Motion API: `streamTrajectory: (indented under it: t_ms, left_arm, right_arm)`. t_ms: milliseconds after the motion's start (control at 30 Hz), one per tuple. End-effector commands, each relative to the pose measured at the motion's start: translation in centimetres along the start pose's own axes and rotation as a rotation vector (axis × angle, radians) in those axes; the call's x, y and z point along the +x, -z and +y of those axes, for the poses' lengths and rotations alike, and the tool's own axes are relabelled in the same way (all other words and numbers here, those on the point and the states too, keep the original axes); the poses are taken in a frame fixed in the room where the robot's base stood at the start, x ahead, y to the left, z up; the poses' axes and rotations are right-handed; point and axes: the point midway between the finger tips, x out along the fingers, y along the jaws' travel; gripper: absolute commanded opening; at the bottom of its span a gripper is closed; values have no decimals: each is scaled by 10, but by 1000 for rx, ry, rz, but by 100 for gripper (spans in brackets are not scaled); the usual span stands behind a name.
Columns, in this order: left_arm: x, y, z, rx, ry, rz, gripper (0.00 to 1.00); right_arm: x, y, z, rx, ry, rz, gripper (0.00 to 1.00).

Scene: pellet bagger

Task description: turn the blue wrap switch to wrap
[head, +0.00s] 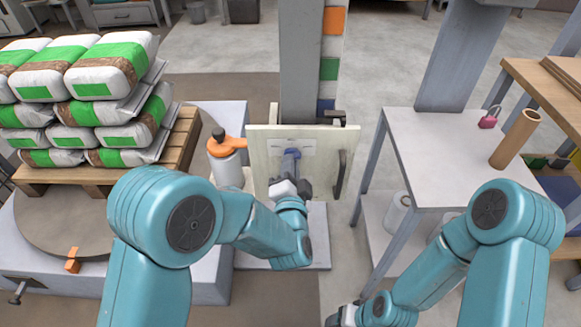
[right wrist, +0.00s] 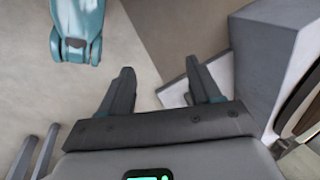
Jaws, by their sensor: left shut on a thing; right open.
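The blue wrap switch (head: 291,154) sits on a pale upright panel (head: 258,157) in the middle of the head view. A small label (head: 276,146) is behind it, too small to read. My left gripper (head: 291,178) is at the switch's lower end and shut on it. The gripper hides the lower part of the switch, and I cannot tell which setting it points to. My right gripper (right wrist: 158,92) is open and empty in the right wrist view, with floor beyond its fingers. In the head view it is low, near the bottom edge, away from the panel.
A pallet (head: 165,160) of stacked bags (head: 108,70) is farther left. A grey table (head: 425,140) on the right holds a pink padlock (head: 488,121) and a cardboard tube (head: 515,138). A grey post (head: 300,60) rises behind the panel.

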Motion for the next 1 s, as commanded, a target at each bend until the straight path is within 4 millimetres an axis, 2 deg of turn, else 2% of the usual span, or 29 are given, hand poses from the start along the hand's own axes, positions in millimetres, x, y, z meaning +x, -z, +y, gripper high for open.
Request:
streamTrajectory:
  t_ms: [167, 700, 1000]
  left_arm:
    - [1, -1, 2, -106, 4, 2, 0]
    - [2, -1, 3, -604, 6, 4, 0]
    - [2, 1, 2, -833, 5, 5, 0]
  right_arm:
    - [10, 3, 5, 3, 0, 10, 63]
    - [50, 33, 17, -20, 4, 110, 63]
    - [62, 45, 21, -28, 5, 150, 63]
